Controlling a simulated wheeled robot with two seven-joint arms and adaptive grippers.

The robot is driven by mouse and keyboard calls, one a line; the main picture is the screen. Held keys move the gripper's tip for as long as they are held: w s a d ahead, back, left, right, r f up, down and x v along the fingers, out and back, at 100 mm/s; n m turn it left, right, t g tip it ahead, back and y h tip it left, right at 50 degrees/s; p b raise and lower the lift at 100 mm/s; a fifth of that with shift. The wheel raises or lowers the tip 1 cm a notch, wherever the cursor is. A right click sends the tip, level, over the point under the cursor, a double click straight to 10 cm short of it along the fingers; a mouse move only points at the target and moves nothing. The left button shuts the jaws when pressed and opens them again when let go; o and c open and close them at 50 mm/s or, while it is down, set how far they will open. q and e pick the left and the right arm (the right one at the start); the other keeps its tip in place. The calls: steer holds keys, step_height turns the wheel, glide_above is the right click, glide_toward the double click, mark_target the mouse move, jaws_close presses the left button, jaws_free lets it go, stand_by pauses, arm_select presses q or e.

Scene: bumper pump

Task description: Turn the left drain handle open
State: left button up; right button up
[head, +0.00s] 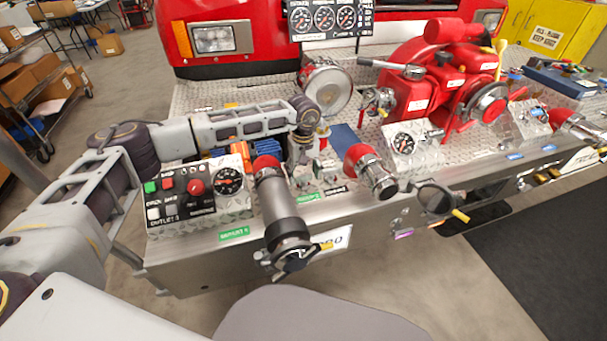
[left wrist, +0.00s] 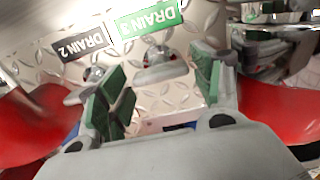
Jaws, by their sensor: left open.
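The left drain handle, a small metal lever (left wrist: 162,68), sits on the diamond plate by the green drain label (left wrist: 148,22), which shows inverted in the left wrist view. A second metal drain handle (left wrist: 88,88) is beside the black DRAIN 2 label (left wrist: 80,48). My left gripper (left wrist: 168,88) is open, with green-padded fingers on either side of the left handle's area; I see no clear contact. In the head view my left gripper (head: 304,150) points down over the bumper between two red-collared outlets, and its fingertips are partly hidden. My right gripper is not in view.
A dark hose outlet (head: 280,210) stands left of the gripper, and a capped outlet (head: 372,172) stands right. A control panel (head: 193,190) is at the left. The red pump (head: 440,85) is at the back right. Room around the gripper is tight.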

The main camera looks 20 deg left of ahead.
arm_select(q)
steer(key=shift+f, duration=0.25)
steer(key=c, duration=0.7)
steer(key=shift+c, duration=0.2)
